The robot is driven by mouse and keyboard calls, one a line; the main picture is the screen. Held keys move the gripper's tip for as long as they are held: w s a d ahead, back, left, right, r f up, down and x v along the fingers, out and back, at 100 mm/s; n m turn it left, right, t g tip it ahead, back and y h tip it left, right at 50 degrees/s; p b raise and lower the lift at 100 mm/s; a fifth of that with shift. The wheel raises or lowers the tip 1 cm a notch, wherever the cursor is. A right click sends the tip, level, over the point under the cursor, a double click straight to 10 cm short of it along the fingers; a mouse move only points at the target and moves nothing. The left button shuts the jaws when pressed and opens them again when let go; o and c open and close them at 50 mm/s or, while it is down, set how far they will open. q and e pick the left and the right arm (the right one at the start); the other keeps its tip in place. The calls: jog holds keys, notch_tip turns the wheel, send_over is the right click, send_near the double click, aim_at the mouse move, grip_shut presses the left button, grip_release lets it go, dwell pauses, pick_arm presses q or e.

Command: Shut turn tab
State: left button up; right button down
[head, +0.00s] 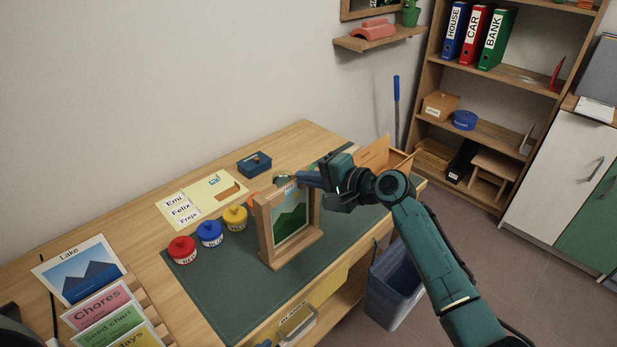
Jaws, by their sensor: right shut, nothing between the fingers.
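A wooden picture frame (266,231) stands upright on the green desk mat, holding a picture of green hills (290,222). My right gripper (298,178) is at the top of the frame, its fingers shut and empty, pointing left. A small grey rounded piece (283,179) shows at the fingertips by the frame's top edge. I cannot tell whether it is the turn tab, or how the tab is turned. I also cannot tell whether the fingers touch it. The gripper hides part of the frame's upper right. My left gripper is not in view.
Red (182,250), blue (210,233) and yellow (236,218) lidded pots stand left of the frame. A dark blue box (254,164) is behind. An open wooden box (375,155) is beyond my right wrist. The mat's front left (225,290) is clear.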

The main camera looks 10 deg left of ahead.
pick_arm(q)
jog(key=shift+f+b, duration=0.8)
pick_arm(e)
jog(key=shift+w+d, duration=0.2)
jog(key=shift+w, duration=0.6)
